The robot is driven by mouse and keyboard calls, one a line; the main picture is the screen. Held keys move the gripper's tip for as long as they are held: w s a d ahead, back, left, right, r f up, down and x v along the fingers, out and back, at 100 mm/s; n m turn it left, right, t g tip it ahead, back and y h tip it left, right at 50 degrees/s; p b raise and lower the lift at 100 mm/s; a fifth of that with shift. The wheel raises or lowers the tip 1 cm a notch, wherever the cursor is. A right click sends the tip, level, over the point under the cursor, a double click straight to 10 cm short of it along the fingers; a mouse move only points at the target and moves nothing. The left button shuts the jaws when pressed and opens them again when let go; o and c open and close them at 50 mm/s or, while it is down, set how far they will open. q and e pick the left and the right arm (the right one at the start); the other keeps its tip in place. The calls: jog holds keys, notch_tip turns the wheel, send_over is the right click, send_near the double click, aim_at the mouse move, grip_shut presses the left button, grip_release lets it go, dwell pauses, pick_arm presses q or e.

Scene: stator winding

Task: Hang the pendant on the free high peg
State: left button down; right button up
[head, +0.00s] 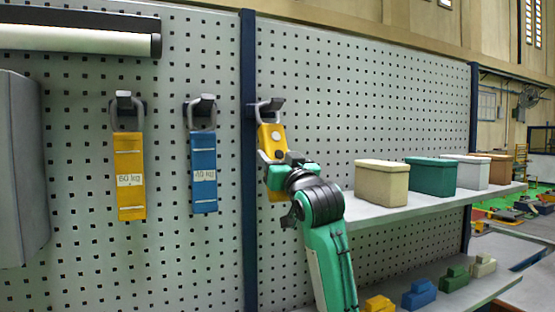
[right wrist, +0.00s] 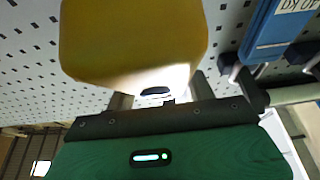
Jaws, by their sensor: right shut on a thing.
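My right gripper (head: 281,163) is shut on a yellow pendant (head: 271,138), in front of the pegboard. The pendant's metal loop (head: 263,112) is up at the right-hand high peg (head: 272,104). I cannot tell whether the loop is around the peg or just in front of it. The gripper hides part of the pendant's lower body. In the right wrist view the yellow pendant (right wrist: 130,40) fills the upper middle, beyond the gripper (right wrist: 160,98). My left gripper is not in view.
A yellow 60 kg pendant (head: 130,190) and a blue 40 kg pendant (head: 204,185) hang on pegs to the left. A dark blue post (head: 248,200) stands between the blue pendant and my gripper. At right, a shelf (head: 385,208) carries several boxes, with small blocks below.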

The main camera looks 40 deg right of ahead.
jog(key=o, duration=1.4)
jog(key=shift+s, duration=0.1)
jog(key=shift+s+a+f+b, duration=0.2)
jog(key=shift+s+f+b, duration=0.15)
jog(key=shift+b, duration=0.1)
jog(key=b+v, duration=0.2)
jog(key=v, duration=0.2)
jog(key=b+v, duration=0.2)
jog(key=v, duration=0.2)
jog(key=b+v, duration=0.2)
jog(key=v, duration=0.3)
jog(key=shift+s+r, duration=0.1)
jog(key=shift+r, duration=0.15)
jog(key=shift+f, duration=0.1)
